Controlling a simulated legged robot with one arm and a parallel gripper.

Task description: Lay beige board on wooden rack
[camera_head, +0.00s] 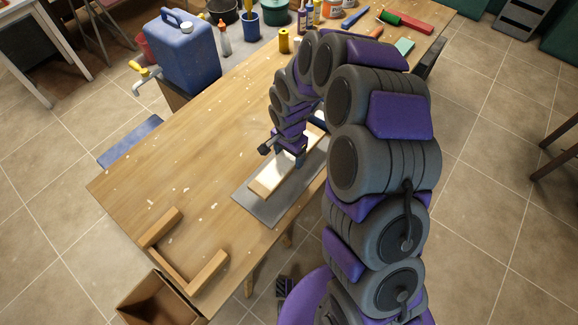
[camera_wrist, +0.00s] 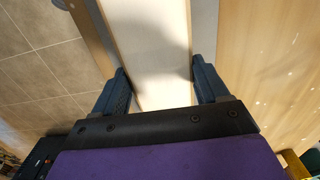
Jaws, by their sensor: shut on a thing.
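The beige board (camera_head: 271,177) is a long pale strip over a grey flat plate (camera_head: 262,210) near the table's front edge. I cannot tell whether it touches the plate. In the wrist view the board (camera_wrist: 150,40) runs between the two dark blue fingers of my gripper (camera_wrist: 165,88), which is shut on its sides. In the head view my gripper (camera_head: 291,160) is over the board, and my arm hides its far part. The wooden rack (camera_head: 188,262), an angled frame of light wooden bars, is at the table's near left corner, apart from the board.
A blue jerrycan (camera_head: 185,55) stands at the back left. Bottles, pots and tools, including a yellow bottle (camera_head: 284,41) and a blue mug (camera_head: 245,24), line the far end. An open brown box (camera_head: 160,300) is below the near corner. The table (camera_head: 190,150) between plate and rack is mostly clear, with small pale chips.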

